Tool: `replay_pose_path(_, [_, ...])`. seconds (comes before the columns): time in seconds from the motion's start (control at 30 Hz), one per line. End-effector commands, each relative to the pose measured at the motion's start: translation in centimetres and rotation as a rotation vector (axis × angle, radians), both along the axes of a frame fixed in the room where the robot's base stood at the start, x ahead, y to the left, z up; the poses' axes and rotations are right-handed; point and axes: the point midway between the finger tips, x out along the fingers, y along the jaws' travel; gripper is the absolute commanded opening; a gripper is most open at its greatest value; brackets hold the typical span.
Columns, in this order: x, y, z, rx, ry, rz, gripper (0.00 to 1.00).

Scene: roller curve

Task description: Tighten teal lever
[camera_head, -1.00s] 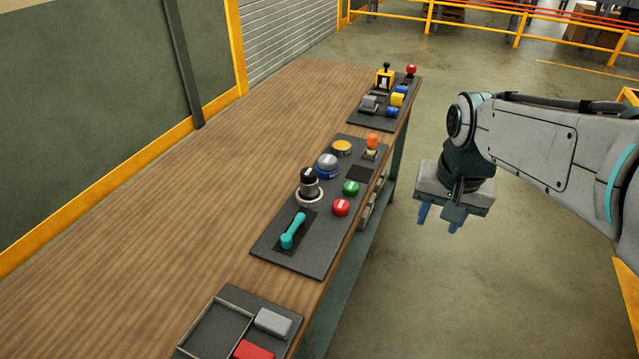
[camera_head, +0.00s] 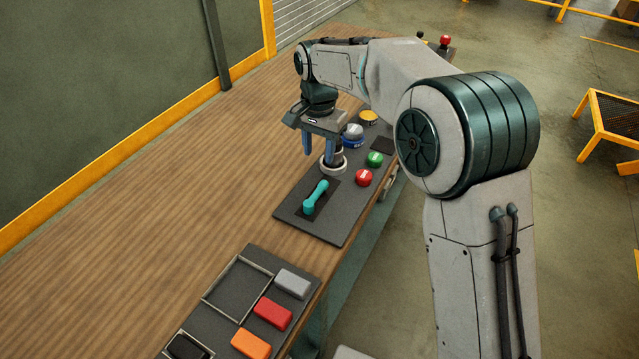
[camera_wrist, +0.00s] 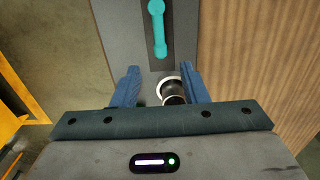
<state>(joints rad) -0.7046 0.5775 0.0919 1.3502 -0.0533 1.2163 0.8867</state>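The teal lever (camera_head: 315,196) lies in a dark slot on the grey control panel (camera_head: 332,228) on the wooden table. It also shows at the top of the wrist view (camera_wrist: 157,28). My gripper (camera_head: 322,150) is above the panel, farther along it than the lever, with its blue fingers pointing down. In the wrist view my gripper (camera_wrist: 160,88) has its fingers spread apart with nothing gripped between them. A black knob on a pale ring (camera_wrist: 172,92) shows below and between the fingers. The lever is beyond the fingertips, apart from them.
Green (camera_head: 375,159) and red (camera_head: 363,177) buttons sit on the panel's right side. A blue-and-grey button (camera_head: 353,134) and a yellow one (camera_head: 369,116) are behind my gripper. A tray panel (camera_head: 212,325) with coloured blocks lies nearer. The table's left side is bare.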

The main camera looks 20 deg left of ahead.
Motion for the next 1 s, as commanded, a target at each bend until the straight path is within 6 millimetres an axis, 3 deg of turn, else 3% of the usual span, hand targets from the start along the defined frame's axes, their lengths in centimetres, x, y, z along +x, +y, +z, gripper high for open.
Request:
replay_pose_path(0.3, [-0.1, -0.1, -6.7, -0.004, 0.003, 0.001, 0.4])
replay_pose_path(0.5, [0.0, -0.1, -10.1, -0.002, 0.002, 0.001, 0.4])
replay_pose_path(0.7, [0.0, -0.1, -11.7, -0.001, 0.001, 0.001, 0.4])
replay_pose_path(1.0, [0.0, -0.1, -12.0, 0.0, 0.0, 0.001, 0.4])
